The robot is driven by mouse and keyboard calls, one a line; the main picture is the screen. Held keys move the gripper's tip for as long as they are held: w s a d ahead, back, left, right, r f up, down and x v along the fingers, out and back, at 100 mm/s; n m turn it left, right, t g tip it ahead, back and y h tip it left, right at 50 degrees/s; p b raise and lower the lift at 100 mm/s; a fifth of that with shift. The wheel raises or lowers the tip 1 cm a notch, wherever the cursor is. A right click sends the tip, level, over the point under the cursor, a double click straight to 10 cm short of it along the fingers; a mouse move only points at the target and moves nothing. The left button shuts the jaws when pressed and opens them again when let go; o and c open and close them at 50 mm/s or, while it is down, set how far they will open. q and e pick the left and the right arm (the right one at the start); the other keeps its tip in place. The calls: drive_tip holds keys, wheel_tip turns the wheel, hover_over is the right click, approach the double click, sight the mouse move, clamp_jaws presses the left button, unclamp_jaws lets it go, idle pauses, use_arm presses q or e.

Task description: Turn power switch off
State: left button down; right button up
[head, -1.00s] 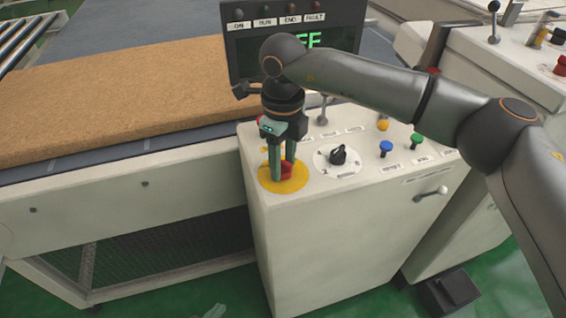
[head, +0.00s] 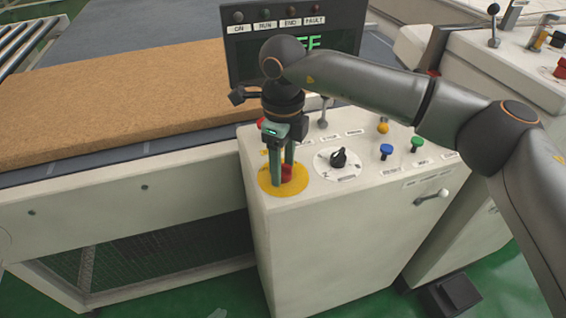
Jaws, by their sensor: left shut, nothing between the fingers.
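A red switch knob (head: 287,174) sits on a round yellow plate (head: 298,185) at the front left corner of the white control cabinet. My right gripper (head: 283,180) points down over the plate, its two green fingers on either side of the knob, appearing closed on it. The fingers hide part of the knob. Green letters show on the dark display (head: 320,42); my right arm hides part of the word.
A black selector (head: 339,158), a blue button (head: 386,151), a green button (head: 417,144) and a yellow knob (head: 383,127) stand right of the plate. A brown mattress (head: 120,100) lies on the conveyor to the left. A second console (head: 500,65) stands at right.

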sight(283, 165)
drive_tip(key=shift+o, duration=1.2)
wheel_tip(283, 165, up, 12)
drive_tip(key=shift+r, duration=0.25)
drive_tip(key=shift+s, duration=0.1)
